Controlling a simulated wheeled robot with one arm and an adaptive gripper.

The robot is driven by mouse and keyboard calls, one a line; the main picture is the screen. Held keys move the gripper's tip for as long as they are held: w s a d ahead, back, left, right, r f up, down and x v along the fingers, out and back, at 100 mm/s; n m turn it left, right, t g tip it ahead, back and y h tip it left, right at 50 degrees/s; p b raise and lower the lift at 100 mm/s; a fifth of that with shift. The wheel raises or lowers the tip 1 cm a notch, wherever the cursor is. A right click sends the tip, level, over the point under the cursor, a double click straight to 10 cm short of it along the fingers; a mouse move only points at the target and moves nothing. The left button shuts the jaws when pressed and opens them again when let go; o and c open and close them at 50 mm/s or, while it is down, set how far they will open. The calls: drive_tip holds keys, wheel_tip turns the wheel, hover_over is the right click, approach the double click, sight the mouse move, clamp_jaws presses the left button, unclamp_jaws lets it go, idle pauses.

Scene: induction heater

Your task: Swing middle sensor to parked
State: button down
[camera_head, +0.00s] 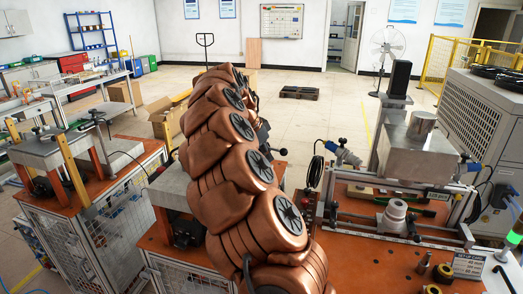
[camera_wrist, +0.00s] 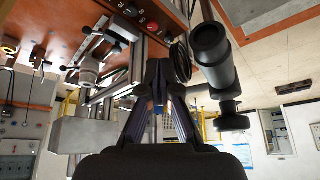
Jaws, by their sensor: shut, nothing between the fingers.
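In the wrist view, the fingers of my gripper (camera_wrist: 159,92) are shut, with nothing visible between them. A dark cylindrical sensor-like body (camera_wrist: 212,50) with a side knob stands close, just right of the fingers, and appears apart from them. I cannot tell whether it is the middle sensor. In the head view, a blue-and-grey sensor (camera_head: 344,153) sits at the left of the heater frame, tilted. Another blue-ended sensor (camera_head: 467,165) sits at the right of the frame. My gripper is hidden behind my arm in the head view.
A grey metal box (camera_head: 415,152) stands behind the frame, and a pale ring-shaped part (camera_head: 395,213) sits inside it. A sign card (camera_head: 468,264) stands on the orange bench (camera_head: 372,268). A left workstation (camera_head: 38,150) stands beyond my arm. Open floor (camera_head: 310,112) lies behind.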

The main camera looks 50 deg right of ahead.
drive_tip(key=shift+s+d+r+p, duration=0.2)
drive_tip(key=shift+s+d+p, duration=0.1)
drive_tip(key=shift+d, duration=0.35)
drive_tip(key=shift+s+d+r+p, duration=0.15)
drive_tip(key=shift+s+d+p, duration=0.1)
drive_tip(key=shift+d, duration=0.4)
drive_tip(key=shift+f+b, duration=0.1)
drive_tip(key=shift+b, duration=0.2)
